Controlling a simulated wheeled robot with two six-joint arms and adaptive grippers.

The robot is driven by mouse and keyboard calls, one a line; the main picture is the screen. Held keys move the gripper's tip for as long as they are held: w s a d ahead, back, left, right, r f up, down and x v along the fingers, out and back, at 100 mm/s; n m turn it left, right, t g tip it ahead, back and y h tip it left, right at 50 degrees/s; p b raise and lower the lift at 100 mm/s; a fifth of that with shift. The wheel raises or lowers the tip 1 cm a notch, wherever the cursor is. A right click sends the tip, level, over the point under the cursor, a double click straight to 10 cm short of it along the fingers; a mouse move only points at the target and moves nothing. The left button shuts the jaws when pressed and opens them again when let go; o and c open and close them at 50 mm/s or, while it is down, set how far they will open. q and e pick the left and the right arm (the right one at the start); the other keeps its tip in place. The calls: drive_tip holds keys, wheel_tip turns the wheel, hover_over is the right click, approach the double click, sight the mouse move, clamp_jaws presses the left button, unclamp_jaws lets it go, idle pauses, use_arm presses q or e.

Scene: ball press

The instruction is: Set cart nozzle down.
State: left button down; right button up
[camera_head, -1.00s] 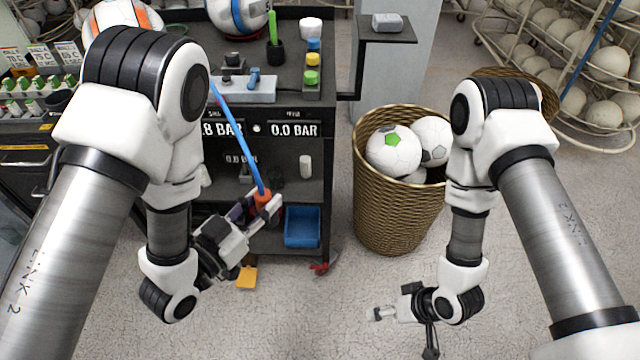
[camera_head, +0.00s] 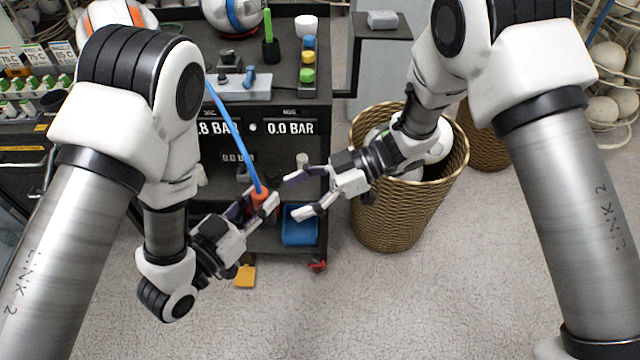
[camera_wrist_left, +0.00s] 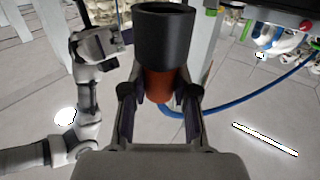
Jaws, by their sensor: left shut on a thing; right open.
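The cart nozzle (camera_head: 260,198) is an orange-red piece on the end of a blue hose (camera_head: 236,135). My left gripper (camera_head: 262,207) is shut on it, in front of the cart's lower shelves. In the left wrist view the nozzle (camera_wrist_left: 158,86) stands between both fingers, with a wide black cylindrical end toward the top. My right gripper (camera_head: 298,196) is open and empty, just to the right of the left one, its fingers pointing left. The two grippers look close but apart. The cart (camera_head: 318,170) is dark, with pressure displays on its front.
A wicker basket (camera_head: 390,235) with balls stands right of the cart, under my right forearm. The cart top holds a grey block (camera_head: 240,88) with a blue part and a green marker (camera_head: 268,24). A blue bin (camera_head: 300,226) sits low.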

drive_tip(key=x, duration=0.7)
drive_tip(key=shift+a, duration=0.1)
drive_tip(key=c, duration=1.3)
use_arm(q)
drive_tip(key=c, duration=0.8)
unclamp_jaws()
drive_tip(key=shift+s, duration=0.1)
drive_tip(key=shift+r, duration=0.1)
